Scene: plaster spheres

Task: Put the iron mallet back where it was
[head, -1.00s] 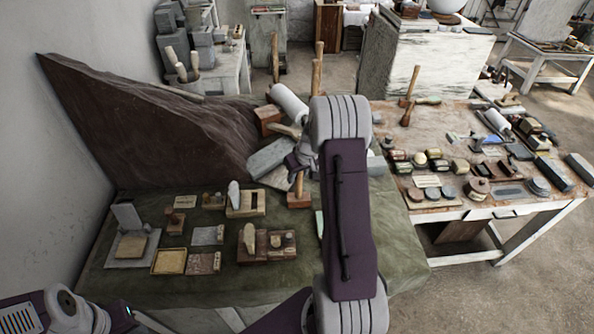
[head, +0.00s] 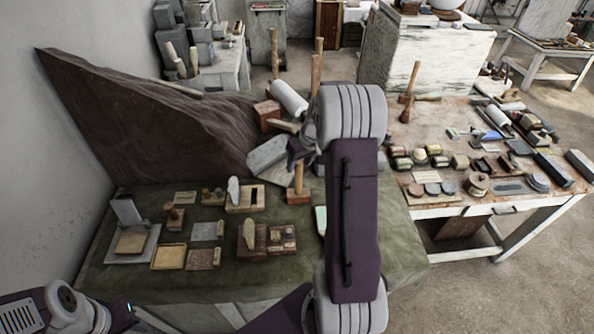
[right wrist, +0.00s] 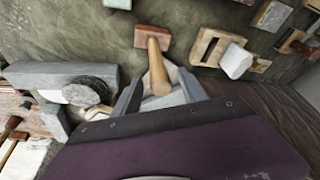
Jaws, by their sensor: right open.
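A mallet with an upright wooden handle and a reddish-brown head (head: 298,196) stands on the green cloth; I cannot tell whether it is the iron one. My right gripper (head: 301,150) is above it, open and empty. In the right wrist view the handle (right wrist: 157,68) points up between the open fingers of the right gripper (right wrist: 160,92), with the head (right wrist: 152,41) resting on the cloth beyond. I cannot tell whether the fingers touch the handle. My left gripper is out of view. More upright handles show by the brown slope and on the right table.
The green-clothed table (head: 130,285) holds several small blocks and trays left of the mallet. Grey slabs (head: 268,153) and a white cylinder (head: 289,98) lie close behind it. A dark brown slope (head: 150,125) rises at left. The crowded right table (head: 455,120) has some bare surface.

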